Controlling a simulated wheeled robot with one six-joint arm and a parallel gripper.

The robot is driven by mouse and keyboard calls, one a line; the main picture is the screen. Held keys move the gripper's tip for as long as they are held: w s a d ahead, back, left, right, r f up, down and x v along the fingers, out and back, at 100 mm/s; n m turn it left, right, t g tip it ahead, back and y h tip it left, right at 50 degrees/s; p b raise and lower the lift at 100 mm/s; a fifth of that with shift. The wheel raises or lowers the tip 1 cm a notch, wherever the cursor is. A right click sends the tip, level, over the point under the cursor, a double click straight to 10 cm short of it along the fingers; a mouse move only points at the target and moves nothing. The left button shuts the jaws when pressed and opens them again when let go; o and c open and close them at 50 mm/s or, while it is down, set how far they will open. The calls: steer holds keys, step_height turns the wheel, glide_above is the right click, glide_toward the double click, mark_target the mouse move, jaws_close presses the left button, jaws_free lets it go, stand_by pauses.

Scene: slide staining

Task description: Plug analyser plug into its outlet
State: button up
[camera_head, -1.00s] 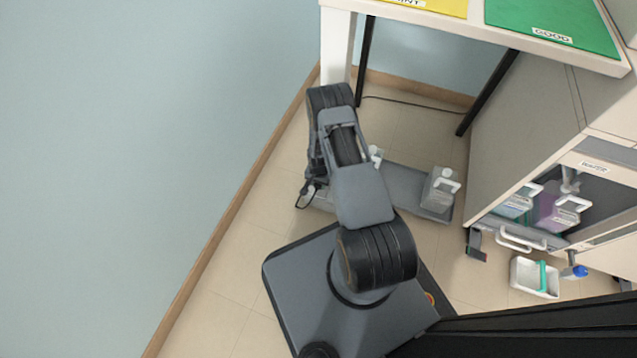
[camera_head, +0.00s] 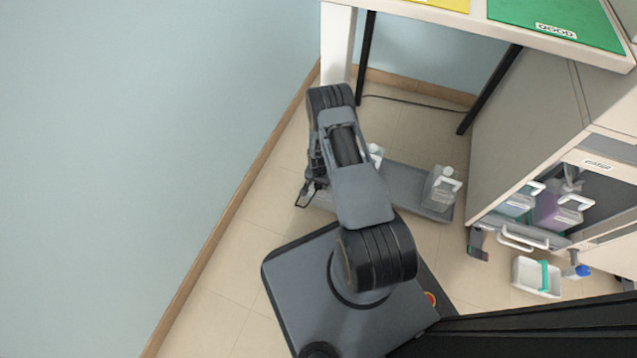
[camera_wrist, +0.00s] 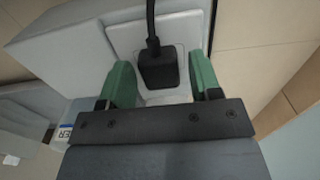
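In the wrist view, a black plug (camera_wrist: 158,72) with a black cord (camera_wrist: 151,22) leading up and away sits against a pale outlet plate (camera_wrist: 178,92) on a grey box (camera_wrist: 80,52). It looks seated there, but its prongs and the contact face are hidden. My gripper (camera_wrist: 160,64) has one green finger on each side of the plug, with a visible gap on both sides. It is open and holds nothing. In the head view my arm hides most of the gripper, and I cannot make out the plug or outlet.
A grey low platform (camera_head: 402,185) on the floor bears a clear container with a white top (camera_head: 442,188). A wall (camera_head: 120,140) is close on the left. A table leg (camera_head: 337,45) stands behind my arm. A cabinet (camera_head: 525,125) and a white tray (camera_head: 527,278) are at right.

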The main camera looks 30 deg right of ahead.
steer(key=shift+o, duration=0.8)
steer(key=shift+r, duration=0.1)
step_height(320, 180, up, 14)
steer(key=p, duration=0.6)
steer(key=shift+f, duration=0.2)
